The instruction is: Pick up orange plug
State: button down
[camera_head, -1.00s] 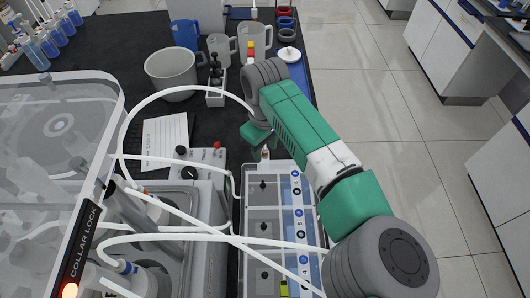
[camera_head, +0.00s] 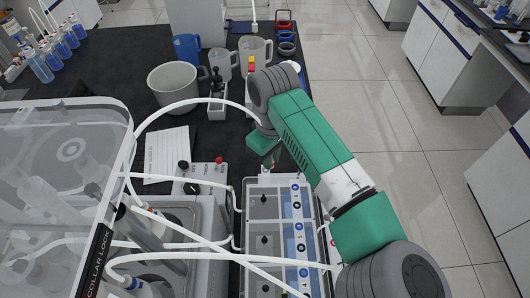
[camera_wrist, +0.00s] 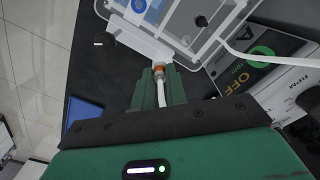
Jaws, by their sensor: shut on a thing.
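The orange plug (camera_wrist: 158,70) shows in the wrist view as a small orange ring on a white tube end, just beyond my fingertips and close to the corner of the grey-and-white unit. My gripper (camera_wrist: 157,90) has its green fingers shut around the white tube end just behind the orange ring. In the head view my gripper (camera_head: 270,160) is at the far end of the tray-like unit (camera_head: 262,205). My arm and fingers hide most of the plug there.
White tubes cross the unit and the clear-lidded reactor (camera_head: 60,150) at left. A grey bucket (camera_head: 173,85), jugs (camera_head: 222,62) and a small bottle rack (camera_head: 217,105) stand behind. Open floor is at right.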

jog(key=s+d, duration=0.3)
jog(key=s+d+p, duration=0.1)
jog(key=s+d, duration=0.2)
jog(key=s+d+r+p, duration=0.1)
jog(key=s+d, duration=0.2)
jog(key=s, duration=0.1)
jog(key=shift+s+d+r, duration=0.1)
jog(key=shift+d, duration=0.3)
jog(key=shift+r, duration=0.2)
jog(key=shift+r+p, duration=0.35)
jog(key=shift+p, duration=0.3)
jog(key=shift+r+p, duration=0.35)
jog(key=shift+p, duration=0.1)
jog(key=shift+r+p, duration=0.65)
jog(key=shift+p, duration=0.15)
jog(key=shift+r+p, duration=0.7)
jog(key=shift+p, duration=0.25)
